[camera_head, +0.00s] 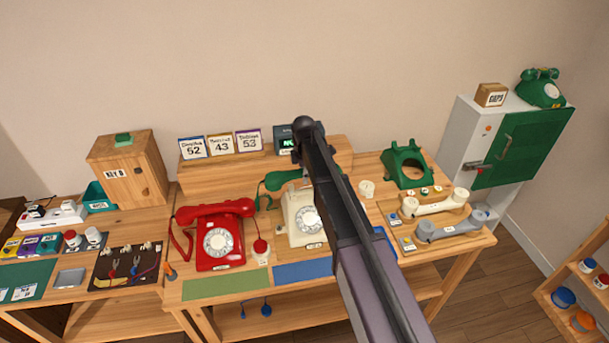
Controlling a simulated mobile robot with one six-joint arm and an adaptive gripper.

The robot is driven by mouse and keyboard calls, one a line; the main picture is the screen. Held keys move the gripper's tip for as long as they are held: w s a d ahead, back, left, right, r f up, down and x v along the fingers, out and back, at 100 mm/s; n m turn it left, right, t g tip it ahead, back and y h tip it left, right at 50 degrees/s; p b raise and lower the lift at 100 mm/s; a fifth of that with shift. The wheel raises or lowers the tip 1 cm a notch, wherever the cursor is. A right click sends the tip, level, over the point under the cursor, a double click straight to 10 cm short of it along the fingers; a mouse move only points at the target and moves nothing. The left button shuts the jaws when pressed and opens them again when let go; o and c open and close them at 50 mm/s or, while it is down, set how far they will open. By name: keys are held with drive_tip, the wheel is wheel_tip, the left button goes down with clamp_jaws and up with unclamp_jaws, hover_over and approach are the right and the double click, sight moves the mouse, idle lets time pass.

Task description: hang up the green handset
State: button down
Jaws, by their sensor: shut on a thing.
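The green handset (281,180) shows just left of my arm, at the upper left of the cream dial phone (303,216). Its right part is hidden behind my arm. My gripper (301,163) is mostly hidden by my own wrist and is shut on the green handset. I cannot tell how high the handset is above the cream phone. A green phone base (405,166) with an empty cradle stands on the right of the table. Another green phone (541,88) stands on the cabinet with a handset on it.
A red phone (219,238) with its handset on stands to the left. A cream handset (436,204) and a grey-blue handset (444,228) lie at the right. A wooden riser (222,172) with number cards runs behind. Green (226,287) and blue (302,271) mats lie in front.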

sight(304, 192)
drive_tip(key=shift+f+b, duration=2.05)
drive_tip(key=shift+f, duration=0.2)
drive_tip(key=shift+f+b, duration=1.05)
drive_tip(key=shift+b, duration=0.05)
idle(0.6)
drive_tip(key=shift+c, duration=1.1)
unclamp_jaws()
drive_tip(key=shift+s+r, duration=0.1)
drive_tip(key=shift+r, duration=0.05)
